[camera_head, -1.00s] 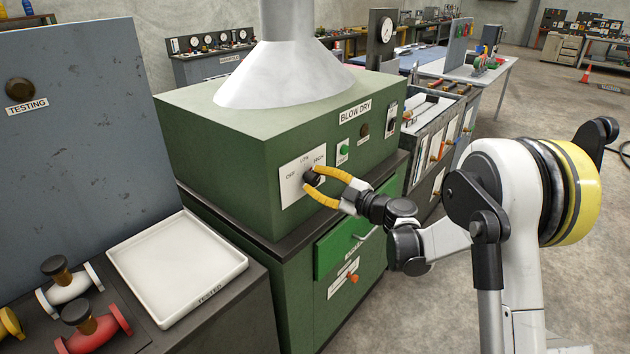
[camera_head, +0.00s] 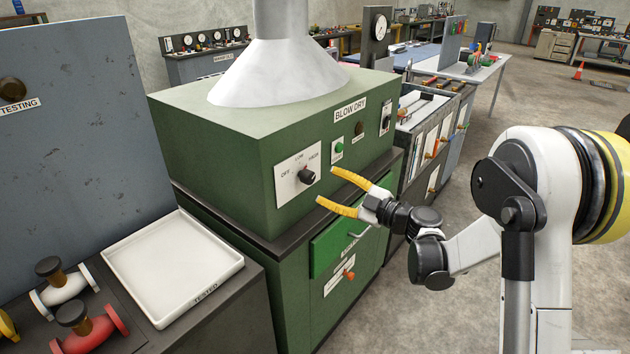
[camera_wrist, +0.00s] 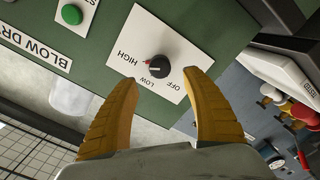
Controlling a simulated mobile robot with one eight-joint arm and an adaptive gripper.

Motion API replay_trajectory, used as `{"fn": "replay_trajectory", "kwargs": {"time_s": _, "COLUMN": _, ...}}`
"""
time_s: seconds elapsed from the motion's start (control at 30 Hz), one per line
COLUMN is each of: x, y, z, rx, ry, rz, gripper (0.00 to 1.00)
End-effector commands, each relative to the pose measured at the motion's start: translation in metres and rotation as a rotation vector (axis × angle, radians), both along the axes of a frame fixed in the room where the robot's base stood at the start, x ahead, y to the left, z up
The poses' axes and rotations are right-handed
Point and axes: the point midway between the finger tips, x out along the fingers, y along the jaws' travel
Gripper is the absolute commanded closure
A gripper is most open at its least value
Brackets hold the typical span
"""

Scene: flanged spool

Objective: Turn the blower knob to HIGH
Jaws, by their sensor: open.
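The blower knob (camera_head: 307,175) is a black round knob on a white plate (camera_head: 287,189) marked OFF, LOW and HIGH, on the front of the green BLOW DRY box. In the wrist view the knob (camera_wrist: 159,66) is beyond and between my fingertips, with nothing touching it. A small red mark at its edge lies on the side toward the HIGH label there; the exact setting is hard to tell. My gripper (camera_head: 325,186) has yellow fingers, open and empty, a short way in front of the plate. It also shows in the wrist view (camera_wrist: 166,82).
The green button (camera_head: 338,147) is right of the knob plate. Below are a green drawer (camera_head: 330,250) and an orange handle (camera_head: 349,274). A white tray (camera_head: 170,302) stands left, with flanged spools (camera_head: 92,335) beside it. The floor at right has free room.

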Motion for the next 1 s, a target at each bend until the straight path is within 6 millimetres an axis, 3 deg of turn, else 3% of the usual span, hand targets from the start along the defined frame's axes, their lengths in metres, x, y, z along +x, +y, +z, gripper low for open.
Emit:
{"fn": "replay_trajectory", "kwargs": {"time_s": 0.1, "x": -0.015, "y": -0.02, "z": 0.0, "rx": 0.0, "ry": 0.0, "rz": -0.003, "gripper": 0.44}}
{"fn": "replay_trajectory", "kwargs": {"time_s": 0.3, "x": -0.029, "y": -0.038, "z": 0.0, "rx": 0.0, "ry": 0.0, "rz": -0.001, "gripper": 0.44}}
{"fn": "replay_trajectory", "kwargs": {"time_s": 0.63, "x": -0.032, "y": -0.04, "z": 0.0, "rx": 0.0, "ry": 0.0, "rz": 0.0, "gripper": 0.44}}
{"fn": "replay_trajectory", "kwargs": {"time_s": 0.73, "x": -0.03, "y": -0.042, "z": 0.009, "rx": 0.012, "ry": -0.008, "rz": -0.017, "gripper": 0.44}}
{"fn": "replay_trajectory", "kwargs": {"time_s": 0.87, "x": -0.02, "y": -0.055, "z": 0.057, "rx": 0.075, "ry": -0.051, "rz": -0.134, "gripper": 0.44}}
{"fn": "replay_trajectory", "kwargs": {"time_s": 1.0, "x": -0.015, "y": -0.098, "z": 0.14, "rx": 0.207, "ry": -0.085, "rz": -0.406, "gripper": 0.44}}
